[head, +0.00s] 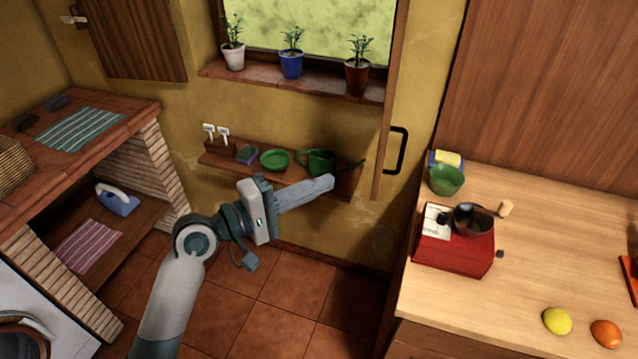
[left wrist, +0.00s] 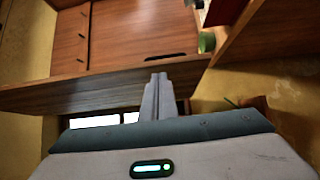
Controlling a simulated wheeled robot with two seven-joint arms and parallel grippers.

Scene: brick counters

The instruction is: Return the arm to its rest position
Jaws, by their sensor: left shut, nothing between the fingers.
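My left gripper (head: 328,184) is raised in mid-air in the middle of the head view, in front of the low wall shelf. Its fingers are shut together with nothing between them. In the left wrist view the shut fingers (left wrist: 158,80) point away toward a wooden cabinet. My left arm (head: 172,300) comes up from the bottom left of the head view. My right gripper is in neither view.
The wall shelf (head: 213,160) holds a green watering can (head: 320,162) and a green dish (head: 274,160). The wooden counter (head: 520,300) at right carries a red stove (head: 452,254) with a pan (head: 470,217). A brick counter (head: 130,102) stands at left. Floor between is clear.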

